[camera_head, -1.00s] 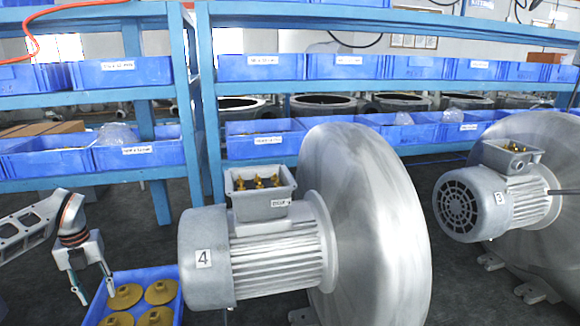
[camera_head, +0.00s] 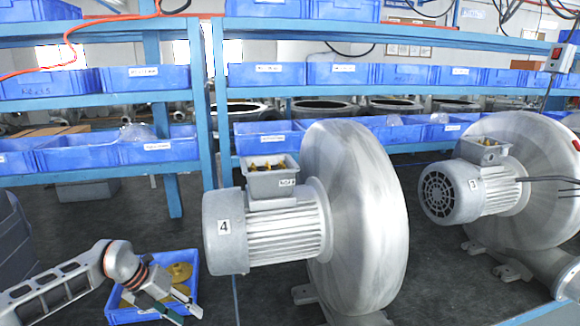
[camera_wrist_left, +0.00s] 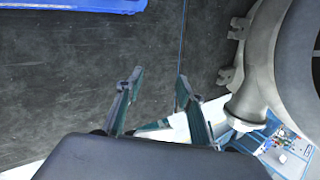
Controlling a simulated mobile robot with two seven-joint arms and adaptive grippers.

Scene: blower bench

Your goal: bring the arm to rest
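My left arm comes in from the lower left in the head view. Its gripper (camera_head: 191,312) points down and to the right, in front of the blue bin with yellow discs (camera_head: 118,316). In the left wrist view the two fingers of the gripper (camera_wrist_left: 158,85) stand apart with nothing between them. The gripper is open and empty. My right arm and gripper are not in view.
A blower marked 4 (camera_head: 268,238) stands right of my left gripper, with a large round housing (camera_head: 355,215). A blower marked 3 (camera_head: 485,190) is farther right. Blue shelving with blue bins (camera_head: 80,155) runs behind. Dark floor (camera_head: 100,215) is open behind my left arm.

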